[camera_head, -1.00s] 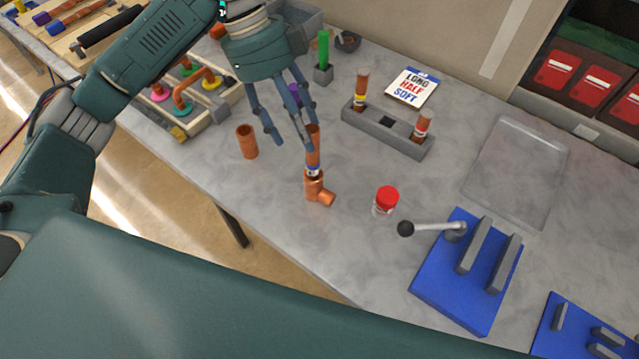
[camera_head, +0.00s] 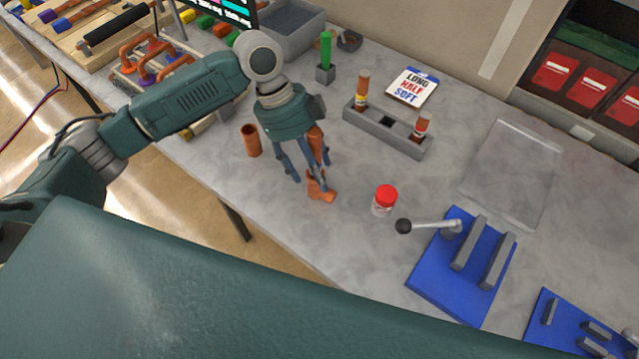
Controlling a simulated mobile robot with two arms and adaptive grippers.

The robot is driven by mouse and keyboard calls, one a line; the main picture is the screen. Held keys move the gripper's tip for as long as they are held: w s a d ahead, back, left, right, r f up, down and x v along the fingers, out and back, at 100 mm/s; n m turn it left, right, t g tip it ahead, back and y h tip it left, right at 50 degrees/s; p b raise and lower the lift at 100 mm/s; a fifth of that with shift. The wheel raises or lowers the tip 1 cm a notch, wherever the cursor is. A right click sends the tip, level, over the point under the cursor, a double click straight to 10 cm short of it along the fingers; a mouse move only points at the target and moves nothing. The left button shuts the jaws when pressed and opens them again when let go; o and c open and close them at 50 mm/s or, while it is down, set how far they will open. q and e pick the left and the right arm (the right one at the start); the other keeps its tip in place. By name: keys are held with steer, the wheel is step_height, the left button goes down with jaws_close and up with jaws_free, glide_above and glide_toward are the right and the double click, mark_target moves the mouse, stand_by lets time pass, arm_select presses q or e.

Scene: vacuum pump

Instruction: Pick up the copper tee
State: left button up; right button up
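The copper tee (camera_head: 321,194) stands on the grey table near its front edge, left of a red-capped jar. A copper tube (camera_head: 317,143) rises from its top, partly hidden by my gripper. My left gripper (camera_head: 309,184) is lowered from above, with its fingers reaching down around the tube to the tee. The fingers look spread apart; whether any finger touches the tee I cannot tell. My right gripper is not in view.
A loose copper pipe (camera_head: 250,141) stands to the left. The red-capped jar (camera_head: 384,200) is close on the right. A grey block (camera_head: 388,129) with tubes stands behind. A blue base with a lever (camera_head: 455,268) is at the right. A clear tray (camera_head: 512,172) lies further right.

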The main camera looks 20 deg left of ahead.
arm_select(q)
steer(key=shift+r, duration=0.1)
jaws_close()
